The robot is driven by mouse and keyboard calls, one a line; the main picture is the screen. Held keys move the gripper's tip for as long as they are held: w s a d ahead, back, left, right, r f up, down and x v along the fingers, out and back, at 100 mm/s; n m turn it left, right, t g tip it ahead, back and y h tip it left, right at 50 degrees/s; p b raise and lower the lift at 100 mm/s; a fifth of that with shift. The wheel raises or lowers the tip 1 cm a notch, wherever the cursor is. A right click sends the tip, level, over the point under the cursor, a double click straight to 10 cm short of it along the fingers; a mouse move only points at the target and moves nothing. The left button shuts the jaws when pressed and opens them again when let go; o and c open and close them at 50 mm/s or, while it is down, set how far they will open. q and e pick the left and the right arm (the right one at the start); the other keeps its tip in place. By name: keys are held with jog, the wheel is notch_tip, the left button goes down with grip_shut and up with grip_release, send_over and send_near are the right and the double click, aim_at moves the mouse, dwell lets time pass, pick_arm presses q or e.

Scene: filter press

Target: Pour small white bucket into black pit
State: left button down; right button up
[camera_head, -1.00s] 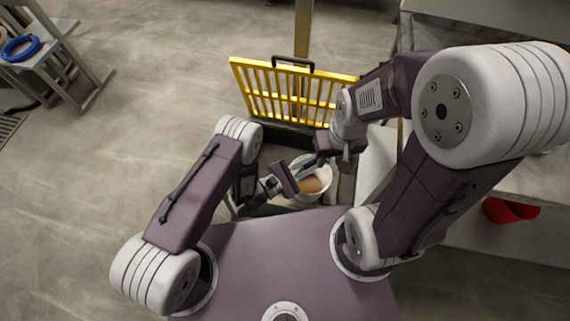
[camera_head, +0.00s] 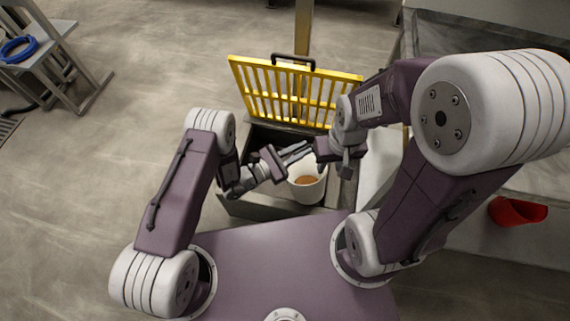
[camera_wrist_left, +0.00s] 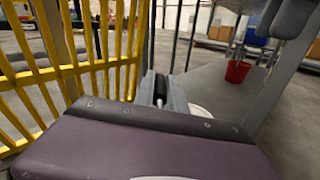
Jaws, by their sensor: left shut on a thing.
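The small white bucket (camera_head: 309,190) holds brown material and shows upright or nearly so in the head view. It is over or in front of the black pit (camera_head: 262,140), whose dark opening lies below the raised yellow grate. My left gripper (camera_head: 300,153) is shut on the bucket, at the rim's far side; the exact contact is hard to see. In the left wrist view, the fingers (camera_wrist_left: 164,92) are close together, with a bit of white rim (camera_wrist_left: 200,112) beside them. My right gripper (camera_head: 326,152) is close to the bucket's upper right; its fingers are not clear.
The yellow grate (camera_head: 292,90) stands raised behind the pit, close to both grippers. A metal bench (camera_head: 480,55) bounds the right side, with a red scoop-like container (camera_head: 517,211) there. A blue ring (camera_head: 19,49) lies on a stand at upper left.

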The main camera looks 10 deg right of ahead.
pick_arm(q)
jog(key=w, duration=0.1)
jog(key=w+a+f+n+b, duration=0.1)
jog(key=w+n+b, duration=0.1)
jog(key=shift+w+a+f, duration=0.2)
jog(key=shift+w+f, duration=0.05)
jog(key=w+a+f+n+b, duration=0.2)
jog(key=w+f+n+b, duration=0.3)
jog(key=n+b, duration=0.4)
jog(key=shift+w+a+f+n, duration=0.15)
jog(key=shift+w+f+n, duration=0.25)
jog(key=shift+n, duration=0.5)
jog(key=shift+s+a+f+n+b, duration=0.1)
jog(key=shift+f+n+b, duration=0.4)
jog(key=shift+f+b, duration=0.1)
jog(key=shift+h, duration=0.3)
